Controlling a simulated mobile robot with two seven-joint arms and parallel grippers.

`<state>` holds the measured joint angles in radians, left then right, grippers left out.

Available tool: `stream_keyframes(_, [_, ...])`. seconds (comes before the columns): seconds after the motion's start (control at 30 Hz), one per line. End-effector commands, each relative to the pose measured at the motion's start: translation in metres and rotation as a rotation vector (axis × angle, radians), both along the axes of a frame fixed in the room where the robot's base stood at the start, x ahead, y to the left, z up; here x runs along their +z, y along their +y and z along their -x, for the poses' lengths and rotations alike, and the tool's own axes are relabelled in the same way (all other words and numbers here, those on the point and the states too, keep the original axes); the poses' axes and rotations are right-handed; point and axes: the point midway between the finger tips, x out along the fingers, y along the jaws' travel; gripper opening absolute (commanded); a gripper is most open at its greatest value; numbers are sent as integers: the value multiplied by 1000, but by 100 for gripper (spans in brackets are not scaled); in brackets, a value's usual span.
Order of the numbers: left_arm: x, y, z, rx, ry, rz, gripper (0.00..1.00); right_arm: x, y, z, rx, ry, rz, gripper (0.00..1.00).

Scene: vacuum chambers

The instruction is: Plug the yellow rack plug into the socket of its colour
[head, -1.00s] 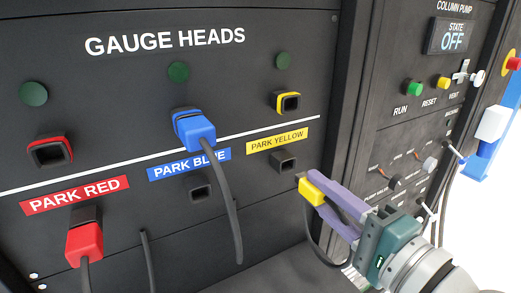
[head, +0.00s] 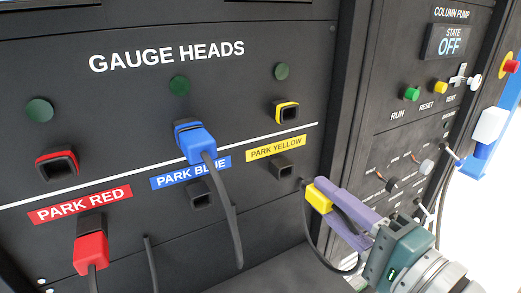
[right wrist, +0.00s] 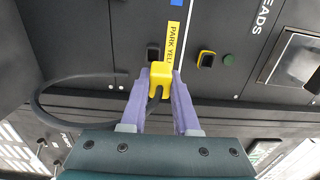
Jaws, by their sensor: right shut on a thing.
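The yellow plug (head: 319,198) is held between the purple fingers of my right gripper (head: 325,194), in front of the panel, right of and below the yellow park socket (head: 282,168). In the right wrist view the yellow plug (right wrist: 160,80) sits between both fingertips, its cable looping left. The yellow-rimmed socket (head: 285,111) is empty above the PARK YELLOW label (head: 276,148); it also shows in the right wrist view (right wrist: 206,59). The plug is apart from both sockets. My left gripper is not in view.
The blue plug (head: 196,143) sits in the blue-rimmed socket, its cable hanging down. The red plug (head: 90,252) is in the red park socket, and the red-rimmed socket (head: 57,166) is empty. The column pump panel (head: 410,130) stands at right with buttons and knobs.

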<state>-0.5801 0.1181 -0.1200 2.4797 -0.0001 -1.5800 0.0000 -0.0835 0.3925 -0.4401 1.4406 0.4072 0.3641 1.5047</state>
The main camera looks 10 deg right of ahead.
Motion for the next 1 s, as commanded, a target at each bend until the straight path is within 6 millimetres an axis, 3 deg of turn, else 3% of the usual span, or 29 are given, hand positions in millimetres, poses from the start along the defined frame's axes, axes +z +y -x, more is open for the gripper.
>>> stream_keyframes(0.03, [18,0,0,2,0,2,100,18,-1,1,0,-1,1,0])
stream_keyframes(0.2, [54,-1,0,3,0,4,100,53,-2,6,0,1,0,0])
stream_keyframes(0.47, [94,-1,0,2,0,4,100,93,-5,12,0,-1,-1,0])
stream_keyframes(0.7, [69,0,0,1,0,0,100,84,8,-21,0,-3,-2,0])
stream_keyframes(1.0, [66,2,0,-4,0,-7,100,87,12,-33,0,-1,-1,0])
